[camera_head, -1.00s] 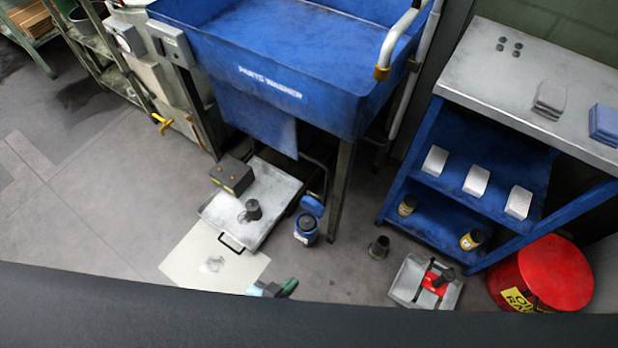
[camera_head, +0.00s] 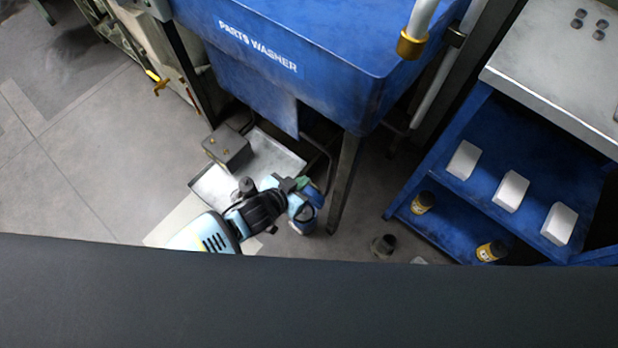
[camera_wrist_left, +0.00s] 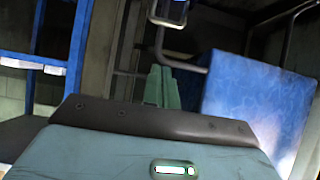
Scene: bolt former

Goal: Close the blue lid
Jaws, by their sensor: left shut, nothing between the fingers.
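The small blue container (camera_head: 306,221) stands on the floor beside the metal tray, in front of the parts washer's leg. Its blue lid (camera_head: 314,194) is at the container's far side, largely hidden by my left gripper; I cannot tell its exact angle. My left gripper (camera_head: 302,183) comes in from the left over the tray, with its green fingertips close to the lid. I cannot tell if they touch it. In the left wrist view the green fingers (camera_wrist_left: 162,87) are together and hold nothing. My right gripper is not in view.
The metal tray (camera_head: 285,153) lies under the arm with a dark box (camera_head: 228,147) at its back left corner. The blue parts washer (camera_head: 290,45) overhangs behind. A dark cup (camera_head: 383,246) and a blue shelf (camera_head: 455,225) are at the right. Floor at the left is clear.

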